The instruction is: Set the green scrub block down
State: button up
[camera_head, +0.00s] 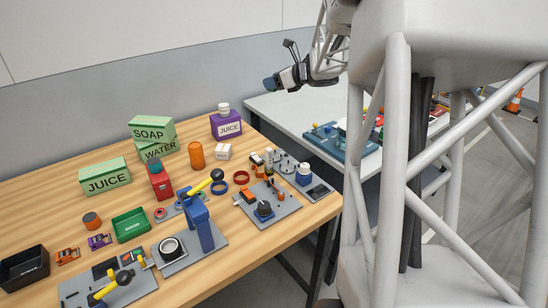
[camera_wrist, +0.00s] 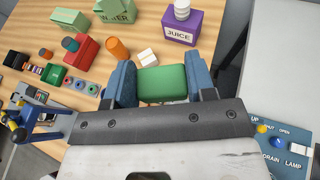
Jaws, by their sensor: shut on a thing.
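The green scrub block (camera_wrist: 162,84) sits between the two blue fingers of my gripper (camera_wrist: 163,78) in the wrist view, with a finger against each side. In the head view my gripper (camera_head: 272,84) is up in the air, high above the far right end of the wooden table and near the white table. The block cannot be made out there. In the wrist view the wooden table lies well below the block.
The wooden table (camera_head: 215,272) holds a purple juice box (camera_head: 226,126), green boxes (camera_head: 104,178), an orange cylinder (camera_head: 196,155), a green tray (camera_head: 131,225), a black bin (camera_head: 24,268) and several fixtures. The white table (camera_head: 290,103) holds a blue panel (camera_head: 341,141).

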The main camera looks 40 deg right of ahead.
notch_tip(320, 180, down, 15)
jog(key=shift+f, duration=0.2)
jog(key=shift+f, duration=3.1)
jog(key=shift+f, duration=0.15)
jog(key=shift+f, duration=1.75)
jog(key=shift+f, duration=0.6)
jog(key=o, duration=0.9)
